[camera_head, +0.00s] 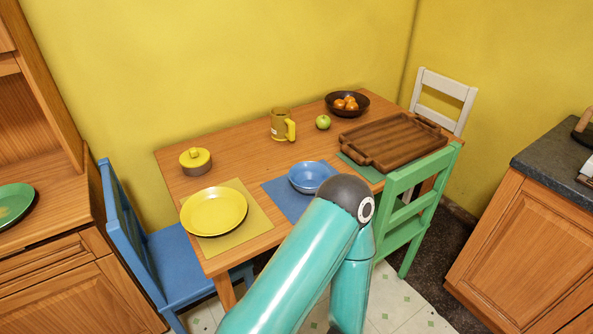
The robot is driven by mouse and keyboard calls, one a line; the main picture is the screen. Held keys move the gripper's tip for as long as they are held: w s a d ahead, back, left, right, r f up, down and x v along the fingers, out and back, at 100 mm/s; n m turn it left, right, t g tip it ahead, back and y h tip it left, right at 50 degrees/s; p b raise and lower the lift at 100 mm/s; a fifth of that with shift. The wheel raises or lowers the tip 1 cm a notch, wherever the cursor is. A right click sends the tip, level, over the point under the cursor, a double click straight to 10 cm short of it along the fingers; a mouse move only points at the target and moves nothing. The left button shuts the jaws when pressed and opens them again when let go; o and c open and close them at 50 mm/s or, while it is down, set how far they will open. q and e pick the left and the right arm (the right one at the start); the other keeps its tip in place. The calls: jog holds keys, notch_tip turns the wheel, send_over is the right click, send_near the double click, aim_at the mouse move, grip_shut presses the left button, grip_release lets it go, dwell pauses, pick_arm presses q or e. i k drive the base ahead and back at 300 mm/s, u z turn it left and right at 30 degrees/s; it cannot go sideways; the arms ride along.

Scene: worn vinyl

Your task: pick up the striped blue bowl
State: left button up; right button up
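The blue bowl (310,176) sits on a blue placemat (279,193) near the front middle of the wooden table. Stripes on it are too small to make out clearly. A teal arm of mine rises from the bottom of the view, and its dark joint covers part of the placemat close to the bowl's right front side. Neither of my grippers shows in this view.
A yellow mug (282,125), green apple (323,122) and dark fruit bowl (362,104) stand behind. A wooden tray (392,140) and green chair (423,193) are at right.

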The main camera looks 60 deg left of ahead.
aim_at(306, 177)
jog(key=u, duration=0.45)
jog(key=i, duration=0.95)
jog(key=u, duration=0.75)
jog(key=k, duration=0.8)
jog(key=u, duration=0.2)
jog(key=i, duration=0.85)
jog(key=z, duration=0.05)
